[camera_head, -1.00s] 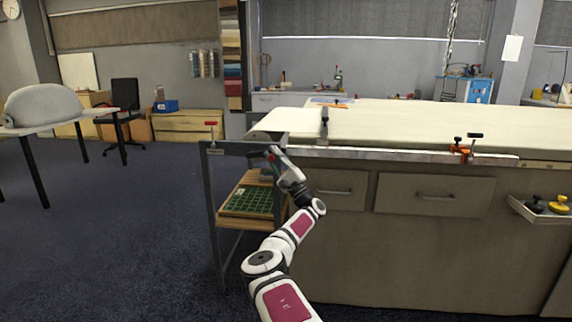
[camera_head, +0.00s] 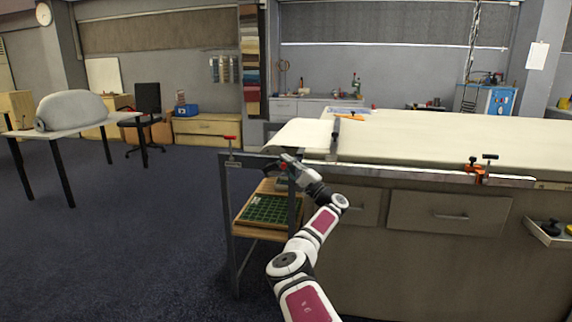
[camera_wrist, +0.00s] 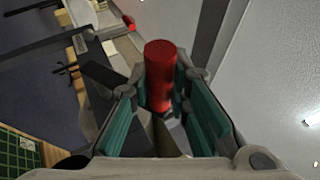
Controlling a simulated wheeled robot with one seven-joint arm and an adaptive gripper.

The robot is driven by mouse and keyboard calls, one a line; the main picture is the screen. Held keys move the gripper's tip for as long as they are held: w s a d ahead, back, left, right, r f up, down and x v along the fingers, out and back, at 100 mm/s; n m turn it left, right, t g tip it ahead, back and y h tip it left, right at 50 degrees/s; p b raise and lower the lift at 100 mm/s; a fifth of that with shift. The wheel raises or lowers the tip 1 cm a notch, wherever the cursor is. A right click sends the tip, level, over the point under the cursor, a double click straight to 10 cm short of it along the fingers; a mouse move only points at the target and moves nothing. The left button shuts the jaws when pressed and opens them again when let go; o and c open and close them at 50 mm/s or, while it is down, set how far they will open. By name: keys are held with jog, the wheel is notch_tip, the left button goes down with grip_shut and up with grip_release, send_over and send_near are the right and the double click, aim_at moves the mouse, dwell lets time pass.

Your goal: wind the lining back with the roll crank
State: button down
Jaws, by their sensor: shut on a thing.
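My gripper (camera_head: 284,166) is shut on a red cylindrical handle, the roll crank's grip. The handle (camera_wrist: 160,75) stands between the teal finger pads in the wrist view, its top sticking out past them. In the head view the gripper is at the dark metal frame (camera_head: 228,200) off the table's left end, and the crank is mostly hidden behind the fingers. The pale lining (camera_head: 300,133) lies over the table's left end and slopes down toward the frame. The roll itself is hard to make out.
A red-topped clamp handle (camera_head: 230,138) stands on the frame's left corner. A wooden shelf with a green grid tray (camera_head: 268,209) sits low inside the frame. An orange clamp (camera_head: 476,170) grips the front edge.

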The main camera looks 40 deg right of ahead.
jog(key=shift+d, duration=0.1)
jog(key=c, duration=1.5)
grip_release()
